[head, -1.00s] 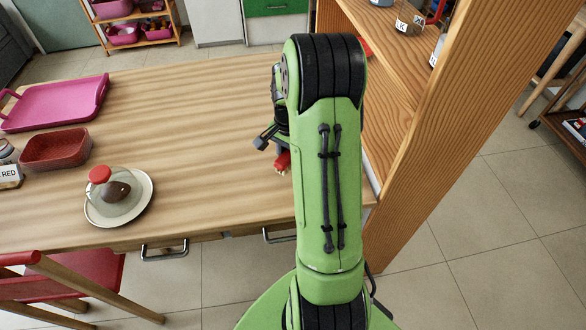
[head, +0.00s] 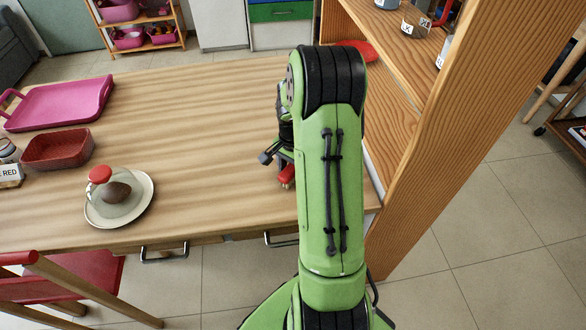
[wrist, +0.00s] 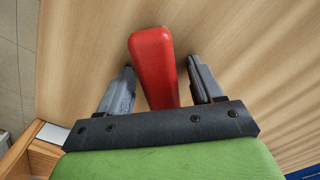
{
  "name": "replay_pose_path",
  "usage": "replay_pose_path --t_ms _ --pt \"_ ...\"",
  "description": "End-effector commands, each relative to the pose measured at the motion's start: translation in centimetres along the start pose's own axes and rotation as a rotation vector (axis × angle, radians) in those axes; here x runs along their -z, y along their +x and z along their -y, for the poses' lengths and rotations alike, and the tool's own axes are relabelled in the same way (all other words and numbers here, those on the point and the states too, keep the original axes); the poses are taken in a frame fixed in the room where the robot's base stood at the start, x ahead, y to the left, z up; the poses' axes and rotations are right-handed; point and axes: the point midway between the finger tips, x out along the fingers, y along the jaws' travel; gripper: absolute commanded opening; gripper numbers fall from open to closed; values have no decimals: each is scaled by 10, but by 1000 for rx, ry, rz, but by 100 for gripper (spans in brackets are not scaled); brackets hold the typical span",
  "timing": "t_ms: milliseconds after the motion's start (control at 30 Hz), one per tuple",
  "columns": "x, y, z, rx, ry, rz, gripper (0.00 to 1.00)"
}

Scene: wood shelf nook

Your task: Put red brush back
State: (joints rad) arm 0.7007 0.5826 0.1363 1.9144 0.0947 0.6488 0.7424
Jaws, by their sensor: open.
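The red brush (head: 287,174) lies on the wooden table near its front right part, partly hidden behind my arm in the head view. In the wrist view the red brush (wrist: 155,65) shows as a red block-like handle between my fingers, its lower end hidden by the gripper body. My gripper (wrist: 162,80) is open, with one finger on each side of the red brush and a visible gap on both sides. In the head view the gripper is mostly hidden by my arm.
A wooden shelf (head: 440,130) stands right of the table, with jars on it. A red dish (head: 357,50) shows behind my arm. A plate with a glass dome (head: 120,200), a red tray (head: 57,149) and a pink tray (head: 60,103) are at left. The table middle is clear.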

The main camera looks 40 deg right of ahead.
Motion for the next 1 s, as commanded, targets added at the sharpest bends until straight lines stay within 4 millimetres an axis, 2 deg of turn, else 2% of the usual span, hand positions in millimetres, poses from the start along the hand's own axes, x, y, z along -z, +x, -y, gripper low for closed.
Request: replay_pose_path --t_ms 400,567,667,767,833,933,1000 --pt "0 -102 1 4 -1 -4 66" --pt "0 -121 0 2 -1 -1 66" --pt "-9 -133 2 12 -42 -15 66" --pt "-43 -165 5 46 -198 -65 66" --pt "-78 -193 1 80 -361 -114 66" --pt "-132 -225 -16 136 -614 -187 66" --pt "-168 -241 -35 182 -798 -241 66"
